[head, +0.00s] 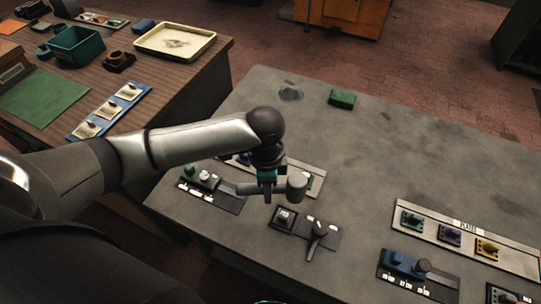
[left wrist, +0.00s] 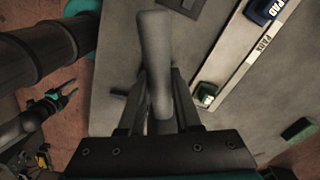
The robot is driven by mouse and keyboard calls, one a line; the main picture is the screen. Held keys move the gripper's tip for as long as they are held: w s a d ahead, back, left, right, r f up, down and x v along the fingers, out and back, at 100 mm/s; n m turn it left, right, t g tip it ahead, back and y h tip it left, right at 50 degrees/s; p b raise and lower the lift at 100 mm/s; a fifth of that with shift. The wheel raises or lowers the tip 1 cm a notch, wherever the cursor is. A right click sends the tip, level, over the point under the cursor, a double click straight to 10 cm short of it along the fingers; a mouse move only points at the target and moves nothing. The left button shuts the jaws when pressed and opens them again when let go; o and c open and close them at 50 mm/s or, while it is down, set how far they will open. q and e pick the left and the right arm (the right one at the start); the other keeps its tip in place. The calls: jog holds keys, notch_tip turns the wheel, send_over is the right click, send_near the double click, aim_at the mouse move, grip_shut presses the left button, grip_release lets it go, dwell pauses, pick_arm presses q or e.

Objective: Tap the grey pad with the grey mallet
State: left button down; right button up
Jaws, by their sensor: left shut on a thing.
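My left gripper (head: 267,178) is shut on the grey mallet (head: 297,187), held above the near part of the grey workbench. My right gripper (left wrist: 68,97) shows at the left of the left wrist view, open and empty.
A pad rack (left wrist: 225,60) lies partly hidden behind my left gripper. Beside the block is a dark lever fixture (head: 318,232). A plates rack (head: 465,235) and blue fixture (head: 405,265) are right. A green block (head: 342,98) lies farther back; the middle bench is clear.

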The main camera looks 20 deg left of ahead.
pick_arm(q)
jog(key=w+r+m+p, duration=0.3)
jog(key=m+p, duration=0.5)
jog(key=m, duration=0.3)
pick_arm(e)
notch_tip(320, 180, up, 9)
pick_arm(q)
jog(key=f+b, duration=0.1)
jog(key=b, duration=0.1)
jog(key=f+b, duration=0.4)
jog(key=shift+w+a+f, duration=0.1)
jog(key=shift+w+a, duration=0.15)
jog(key=shift+a, duration=0.15)
pick_arm(e)
notch_tip(320, 180, down, 6)
jog(key=shift+f, duration=0.15)
pick_arm(q)
notch_tip(320, 180, down, 4)
jog(key=b, duration=0.3)
jog(key=shift+f, duration=0.25)
notch_tip(320, 180, up, 5)
jog(key=p, duration=0.4)
jog(key=shift+f+p, duration=0.1)
jog(key=shift+p, duration=0.3)
pick_arm(e)
notch_tip(320, 180, up, 2)
jog(key=shift+r, duration=0.1)
pick_arm(q)
jog(key=shift+f, duration=0.1)
